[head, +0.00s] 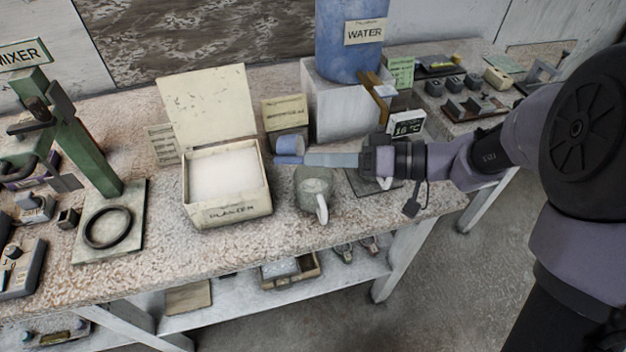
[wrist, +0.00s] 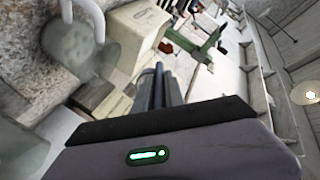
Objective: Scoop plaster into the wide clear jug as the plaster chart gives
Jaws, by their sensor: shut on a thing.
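My gripper (head: 318,159) reaches in from the right, shut on a blue scoop (head: 289,146). The scoop is between the plaster box and a clear jug, above the table; its contents cannot be made out. The open plaster box (head: 228,214) holds white powder (head: 226,174) and has its lid raised. The clear jug (head: 312,187) with a white handle stands just below the gripper; it also shows in the wrist view (wrist: 68,48). A second clear vessel (wrist: 20,150) shows at the wrist view's lower left. A card (head: 285,112) behind the scoop is unreadable.
A blue water container (head: 350,45) stands on a white block (head: 333,110) behind my arm. A display (head: 407,127) reads 16 °C. A green mixer stand (head: 85,150) is at left. The table's front strip is clear.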

